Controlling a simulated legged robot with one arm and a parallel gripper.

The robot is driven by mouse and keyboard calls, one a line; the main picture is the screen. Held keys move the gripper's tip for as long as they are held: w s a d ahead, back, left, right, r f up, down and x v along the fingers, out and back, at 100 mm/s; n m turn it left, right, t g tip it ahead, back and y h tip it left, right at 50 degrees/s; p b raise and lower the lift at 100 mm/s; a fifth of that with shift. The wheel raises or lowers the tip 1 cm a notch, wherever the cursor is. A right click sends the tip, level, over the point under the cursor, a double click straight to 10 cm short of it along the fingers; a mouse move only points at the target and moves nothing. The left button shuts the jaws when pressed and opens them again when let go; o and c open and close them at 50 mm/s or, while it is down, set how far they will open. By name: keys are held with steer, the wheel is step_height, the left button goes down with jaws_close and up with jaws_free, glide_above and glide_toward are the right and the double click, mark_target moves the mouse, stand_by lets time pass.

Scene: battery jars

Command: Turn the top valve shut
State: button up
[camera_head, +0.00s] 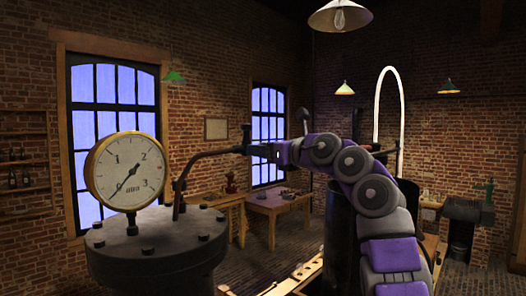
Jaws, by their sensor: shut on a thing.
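A dark metal lever (207,154), which looks like the valve handle, rises from the lid of a grey bolted vessel (155,243) and bends over to the right. My gripper (252,149), at the end of my purple and grey arm, is shut on the lever's right end. The fingers are small and dark here, so their exact grip is hard to see. The lever's foot stands near the lid's right side. The valve's inner position does not show.
A round brass-rimmed gauge (126,172) stands on the vessel's lid, left of the lever. A dark cylinder (341,240) stands right of the vessel, partly behind my arm. A wooden table (270,205) is farther back by the window.

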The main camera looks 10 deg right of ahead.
steer(key=shift+r+m, duration=0.1)
steer(key=shift+m, duration=0.2)
steer(key=o, duration=1)
steer(key=shift+w+d, duration=0.1)
steer(key=b+v, duration=0.7)
steer(key=v, duration=1)
steer(key=shift+d, duration=0.3)
